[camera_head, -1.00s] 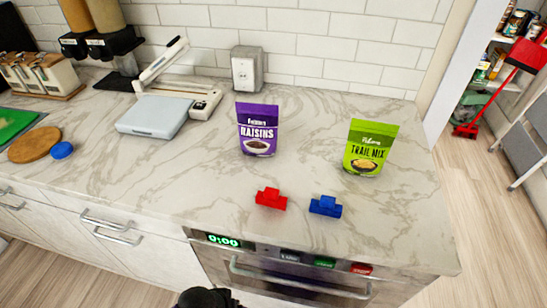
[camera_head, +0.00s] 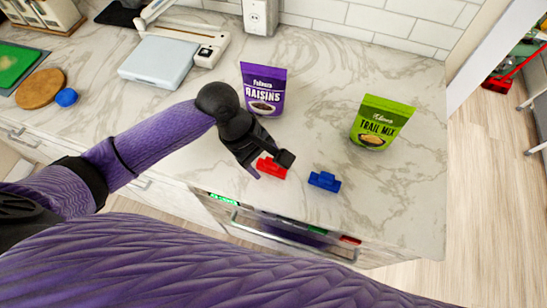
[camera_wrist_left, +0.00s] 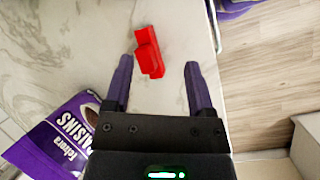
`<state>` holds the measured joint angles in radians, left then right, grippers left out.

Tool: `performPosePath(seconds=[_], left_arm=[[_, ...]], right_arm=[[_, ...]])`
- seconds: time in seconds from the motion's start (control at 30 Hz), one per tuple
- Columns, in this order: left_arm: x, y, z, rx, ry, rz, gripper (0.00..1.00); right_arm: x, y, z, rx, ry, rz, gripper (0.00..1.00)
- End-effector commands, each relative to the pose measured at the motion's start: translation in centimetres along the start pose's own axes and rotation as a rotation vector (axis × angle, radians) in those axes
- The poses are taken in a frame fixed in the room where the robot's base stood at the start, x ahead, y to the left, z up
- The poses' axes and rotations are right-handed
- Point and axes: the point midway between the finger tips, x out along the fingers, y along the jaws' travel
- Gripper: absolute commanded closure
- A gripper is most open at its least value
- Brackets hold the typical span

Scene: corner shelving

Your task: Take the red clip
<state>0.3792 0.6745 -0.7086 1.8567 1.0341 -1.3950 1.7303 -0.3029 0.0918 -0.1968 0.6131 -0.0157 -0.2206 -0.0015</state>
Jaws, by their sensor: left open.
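The red clip (camera_head: 272,168) lies on the marble counter near its front edge, partly hidden by my left gripper in the head view. My left gripper (camera_head: 272,166) is above the clip, fingers pointing down toward it. In the left wrist view the clip (camera_wrist_left: 149,51) lies ahead of and between the two open fingers (camera_wrist_left: 158,78), with nothing held. My right gripper is not in view.
A blue clip (camera_head: 325,181) lies to the right of the red clip. A purple raisins bag (camera_head: 263,90) stands behind the gripper, and a green trail mix bag (camera_head: 380,122) stands at the right. The counter (camera_head: 330,100) between the bags is clear.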

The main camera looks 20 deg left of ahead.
Motion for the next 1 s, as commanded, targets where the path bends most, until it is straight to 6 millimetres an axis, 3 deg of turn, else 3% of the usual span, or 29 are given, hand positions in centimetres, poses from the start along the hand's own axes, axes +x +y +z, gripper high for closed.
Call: performPosePath(seconds=[0.13,0.27,0.77,1.0], left_arm=[[-2.5,0.6,-2.2,-0.309,-0.002,-0.04,0.29],[-3.0,0.7,-2.9,-0.453,-0.008,-0.056,0.29],[6.2,0.7,-2.8,-0.455,-0.01,-0.057,0.29],[6.5,0.7,-2.6,-0.453,-0.009,-0.055,0.32]], right_arm=[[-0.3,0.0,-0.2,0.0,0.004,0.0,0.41],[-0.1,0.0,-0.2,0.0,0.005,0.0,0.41],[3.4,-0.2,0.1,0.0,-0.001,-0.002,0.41],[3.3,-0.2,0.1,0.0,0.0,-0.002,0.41]])
